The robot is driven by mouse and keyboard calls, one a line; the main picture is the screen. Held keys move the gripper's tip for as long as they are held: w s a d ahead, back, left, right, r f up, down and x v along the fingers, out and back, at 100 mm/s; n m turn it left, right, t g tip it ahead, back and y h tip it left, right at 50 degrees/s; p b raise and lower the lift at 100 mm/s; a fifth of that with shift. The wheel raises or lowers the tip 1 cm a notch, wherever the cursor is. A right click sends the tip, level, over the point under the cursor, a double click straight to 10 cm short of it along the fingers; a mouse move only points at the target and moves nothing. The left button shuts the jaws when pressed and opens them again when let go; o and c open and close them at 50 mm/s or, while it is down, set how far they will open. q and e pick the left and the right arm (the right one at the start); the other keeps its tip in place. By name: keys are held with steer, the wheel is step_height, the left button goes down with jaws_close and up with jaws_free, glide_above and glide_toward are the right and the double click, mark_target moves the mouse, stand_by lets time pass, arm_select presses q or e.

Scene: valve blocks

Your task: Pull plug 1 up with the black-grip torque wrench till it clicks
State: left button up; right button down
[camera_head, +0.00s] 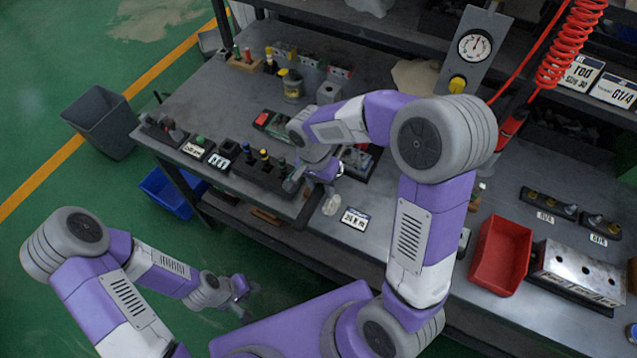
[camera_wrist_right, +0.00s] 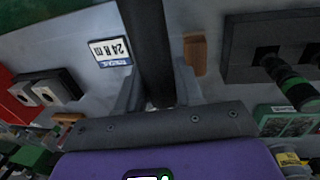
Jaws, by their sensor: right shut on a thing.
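My right gripper (camera_head: 298,182) is over the workbench, beside a dark rack (camera_head: 258,172) of upright tools with coloured tops. In the right wrist view its fingers (camera_wrist_right: 158,98) are shut on a thick black bar, which looks like the black grip of the torque wrench (camera_wrist_right: 147,40). The wrench's far end is out of that view. My left gripper (camera_head: 243,292) hangs over the floor in front of the bench, and its opening is too small to judge. A silver block (camera_head: 580,270) with holes in its top stands at the right. I cannot tell which plug is plug 1.
A red bin (camera_head: 500,255) stands beside the silver block. Racks of small fittings (camera_head: 548,202) lie behind it. A label card (camera_head: 354,218) lies near the bench front. A gauge stand (camera_head: 474,47) and a red coiled hose (camera_head: 570,45) are at the back.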

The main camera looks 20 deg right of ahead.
steer(key=shift+r, duration=0.2)
stand_by(0.3)
steer(key=shift+r+p, duration=3.1)
steer(key=shift+r, duration=0.7)
steer(key=shift+f, duration=0.1)
